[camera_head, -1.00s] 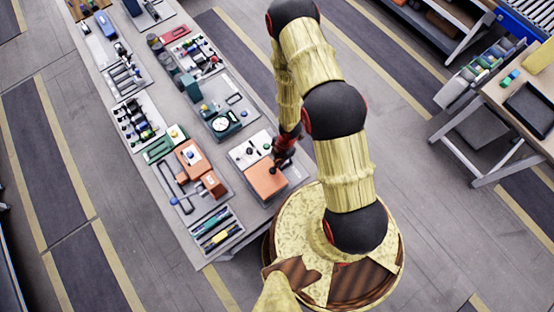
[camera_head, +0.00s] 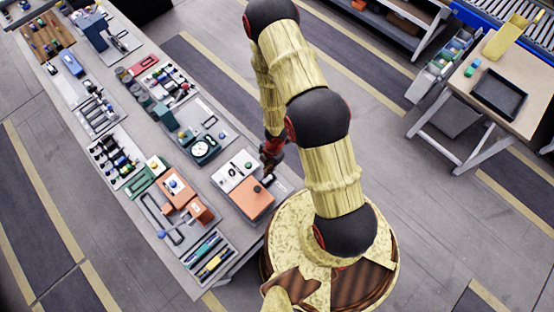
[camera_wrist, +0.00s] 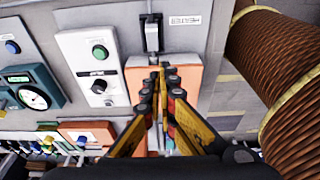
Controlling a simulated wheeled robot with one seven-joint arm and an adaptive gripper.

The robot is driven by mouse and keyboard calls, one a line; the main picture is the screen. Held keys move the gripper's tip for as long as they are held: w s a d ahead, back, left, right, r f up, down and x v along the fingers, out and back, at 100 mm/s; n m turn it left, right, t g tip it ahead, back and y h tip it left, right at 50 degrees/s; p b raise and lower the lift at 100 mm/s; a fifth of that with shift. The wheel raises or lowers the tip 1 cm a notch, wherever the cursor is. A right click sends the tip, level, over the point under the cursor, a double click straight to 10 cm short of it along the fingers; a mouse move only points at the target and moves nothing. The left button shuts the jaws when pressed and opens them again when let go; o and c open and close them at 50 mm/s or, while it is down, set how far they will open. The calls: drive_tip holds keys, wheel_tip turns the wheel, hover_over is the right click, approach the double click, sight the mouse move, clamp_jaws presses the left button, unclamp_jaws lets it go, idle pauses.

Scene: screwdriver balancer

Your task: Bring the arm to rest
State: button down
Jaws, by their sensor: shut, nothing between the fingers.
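The orange box (camera_wrist: 190,84) shows behind the fingers there, and a dark upright fitting (camera_wrist: 151,35) stands just past the tips. I cannot tell whether the fingertips touch anything. My arm is bent and reaches over the bench edge.
The bench (camera_head: 228,262) holds several panels and trays, including a green unit with a round dial (camera_head: 204,148) and a tray of coloured tools (camera_head: 208,257). A side table (camera_head: 514,124) with a black tray (camera_head: 499,93) stands at the right.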

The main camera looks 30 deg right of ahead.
drive_tip(key=w+d+r, duration=0.1)
drive_tip(key=d, duration=0.4)
drive_tip(key=shift+w+d, duration=0.35)
drive_tip(key=shift+r, duration=0.1)
